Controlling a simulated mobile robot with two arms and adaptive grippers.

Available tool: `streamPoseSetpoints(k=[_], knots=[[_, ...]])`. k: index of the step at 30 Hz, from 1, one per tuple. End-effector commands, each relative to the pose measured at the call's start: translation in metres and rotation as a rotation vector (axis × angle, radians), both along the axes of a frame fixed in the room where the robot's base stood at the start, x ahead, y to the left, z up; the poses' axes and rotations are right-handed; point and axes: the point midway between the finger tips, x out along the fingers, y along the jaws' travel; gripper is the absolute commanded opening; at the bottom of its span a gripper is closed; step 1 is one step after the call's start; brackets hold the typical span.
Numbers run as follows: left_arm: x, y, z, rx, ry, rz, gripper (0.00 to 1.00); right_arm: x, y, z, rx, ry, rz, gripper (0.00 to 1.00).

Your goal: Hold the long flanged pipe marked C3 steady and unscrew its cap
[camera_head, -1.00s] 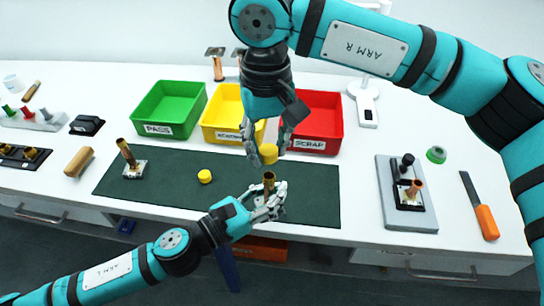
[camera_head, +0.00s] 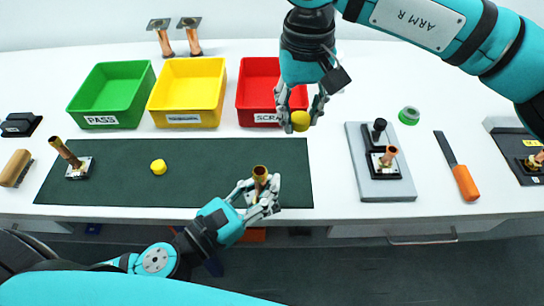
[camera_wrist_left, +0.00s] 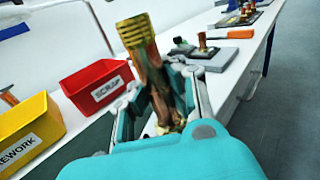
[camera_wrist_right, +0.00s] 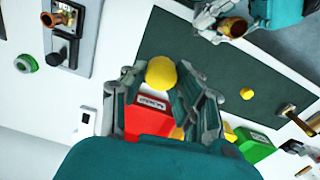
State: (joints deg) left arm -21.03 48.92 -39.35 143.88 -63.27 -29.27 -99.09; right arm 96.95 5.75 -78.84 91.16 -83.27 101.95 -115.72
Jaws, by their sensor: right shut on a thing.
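A copper-coloured pipe (camera_head: 260,174) with a bare threaded top stands at the mat's front edge; no C3 mark is readable. My left gripper (camera_head: 258,193) has its fingers around it. In the left wrist view the pipe (camera_wrist_left: 142,45) rises between the fingers, but whether they grip it is unclear. My right gripper (camera_head: 302,112) is shut on a yellow cap (camera_head: 300,121), above the mat and up to the right of the pipe. The cap also shows at the fingertips in the right wrist view (camera_wrist_right: 161,72).
Another yellow cap (camera_head: 158,167) and a flanged pipe (camera_head: 65,152) are on the dark mat (camera_head: 205,185). Green (camera_head: 95,121), yellow (camera_head: 180,124) and red (camera_head: 255,116) bins stand behind it. A grey plate with a fixture (camera_head: 358,165) and an orange-handled tool (camera_head: 465,182) lie right.

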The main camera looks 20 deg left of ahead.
Motion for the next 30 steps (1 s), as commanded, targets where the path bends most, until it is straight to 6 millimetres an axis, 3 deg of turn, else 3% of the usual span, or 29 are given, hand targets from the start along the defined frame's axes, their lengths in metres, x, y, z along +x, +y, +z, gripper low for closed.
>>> streamPoseSetpoints(k=[1, 9, 13, 19, 26, 30], knots=[[0.013, 0.003, -0.004, 0.004, -0.015, -0.002, 0.0, 0.0, 0.0, -0.013, 0.0, 0.0, -0.001, 0.0], [0.08, 0.021, -0.004, 0.003, -0.005, 0.001, 0.0, 0.0, 0.0, 0.005, 0.0, 0.0, -0.001, 0.0], [0.101, 0.026, -0.007, 0.001, -0.004, -0.001, 0.0, 0.0, 0.0, 0.007, 0.0, 0.0, 0.0, 0.0], [0.112, 0.029, -0.013, -0.001, -0.001, -0.002, 0.0, 0.0, 0.0, 0.006, 0.0, 0.001, -0.001, 0.0], [0.111, 0.029, -0.044, -0.001, 0.002, 0.0, 0.0, 0.0, 0.0, -0.005, 0.0, 0.0, -0.001, 0.0], [0.111, 0.029, -0.046, 0.002, -0.001, -0.001, 0.0, 0.0, 0.0, -0.004, 0.0, 0.0, -0.001, 0.0]])
